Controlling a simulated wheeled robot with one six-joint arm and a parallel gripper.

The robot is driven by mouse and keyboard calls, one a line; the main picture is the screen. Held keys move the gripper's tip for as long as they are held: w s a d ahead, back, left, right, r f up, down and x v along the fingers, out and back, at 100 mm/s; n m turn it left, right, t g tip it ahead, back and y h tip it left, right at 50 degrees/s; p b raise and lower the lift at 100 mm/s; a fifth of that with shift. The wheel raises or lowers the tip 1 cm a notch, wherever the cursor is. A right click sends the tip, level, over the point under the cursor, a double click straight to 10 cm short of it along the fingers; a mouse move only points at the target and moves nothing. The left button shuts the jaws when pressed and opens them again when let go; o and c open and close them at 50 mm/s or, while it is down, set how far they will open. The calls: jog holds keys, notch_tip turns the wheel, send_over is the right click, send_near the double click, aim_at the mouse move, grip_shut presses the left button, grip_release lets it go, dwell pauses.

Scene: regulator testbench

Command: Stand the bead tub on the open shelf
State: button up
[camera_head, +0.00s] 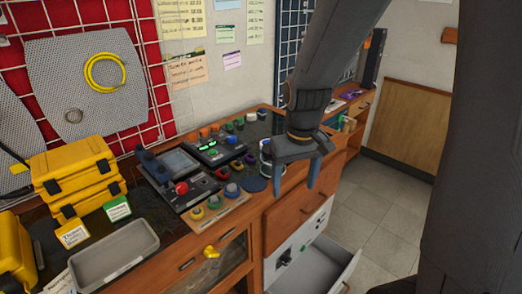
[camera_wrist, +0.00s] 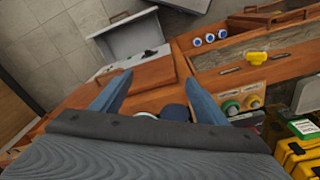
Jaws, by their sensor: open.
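A pale round tub (camera_head: 265,152), possibly the bead tub, stands at the right end of the wooden bench top, partly hidden behind my gripper. A dark blue round disc (camera_head: 255,184) lies close in front of it. My gripper (camera_head: 296,180) is open, fingers pointing down, beside the tub at the bench edge. In the wrist view my gripper (camera_wrist: 158,73) has its blue fingers apart with nothing between the tips. A dark blue round top (camera_wrist: 175,112) shows low between the fingers. I cannot tell for sure which surface is the open shelf.
Control boxes with coloured knobs (camera_head: 190,182) crowd the bench left of my gripper. A grey tray (camera_head: 115,255) and yellow cases (camera_head: 75,170) stand further left. A grey drawer (camera_head: 325,265) is pulled out below. A wooden unit (camera_head: 350,115) with small items stands behind right. Floor is clear right.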

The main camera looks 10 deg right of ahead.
jog(key=w+n+p, duration=0.1)
jog(key=w, duration=0.8)
jog(key=w+n+p, duration=0.1)
jog(key=w+n, duration=0.1)
jog(key=w, duration=0.8)
jog(key=w+r+n+g+p, duration=0.1)
jog(key=w+n, duration=0.1)
jog(key=w, duration=0.7)
jog(key=shift+w+a, duration=0.2)
jog(key=shift+w, duration=0.15)
jog(key=shift+n, duration=0.3)
jog(key=shift+w+d+f+p, duration=0.15)
jog(key=shift+f+p, duration=0.5)
jog(key=shift+f, duration=0.6)
jog(key=shift+w+f+p, duration=0.1)
jog(key=shift+f+p, duration=0.55)
jog(key=shift+f, duration=0.65)
jog(key=shift+w+d+f+p, duration=0.15)
jog(key=shift+f+p, duration=0.5)
jog(key=shift+f, duration=0.6)
jog(key=c, duration=1.3)
